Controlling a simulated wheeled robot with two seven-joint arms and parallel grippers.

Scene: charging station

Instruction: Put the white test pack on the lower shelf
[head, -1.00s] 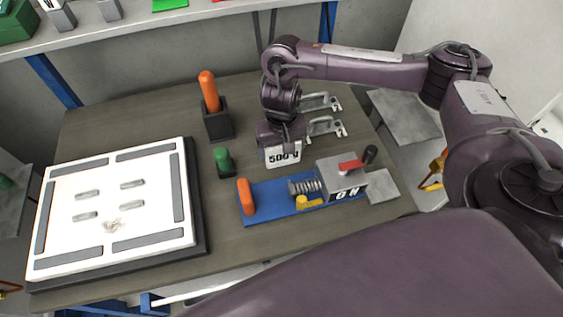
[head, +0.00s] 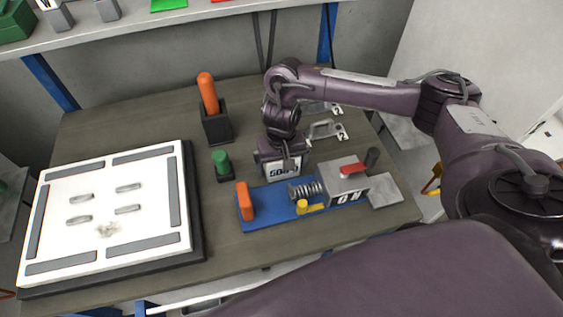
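A small white pack (head: 290,167) marked 500 g is at my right gripper (head: 281,162), over the table just behind the blue fixture. The gripper is shut on it. A finger covers part of the label, and I cannot tell whether the pack touches the table. A shelf (head: 130,34) runs along the back wall above the table; I cannot tell whether it is the lower one. My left gripper is not in view.
The blue fixture (head: 277,213) carries a spring, a red lever and an orange handle. A green peg (head: 221,160) and an orange-handled tool (head: 208,92) stand left of the gripper. A large white panel (head: 150,208) fills the table's left. Metal brackets (head: 325,130) lie behind.

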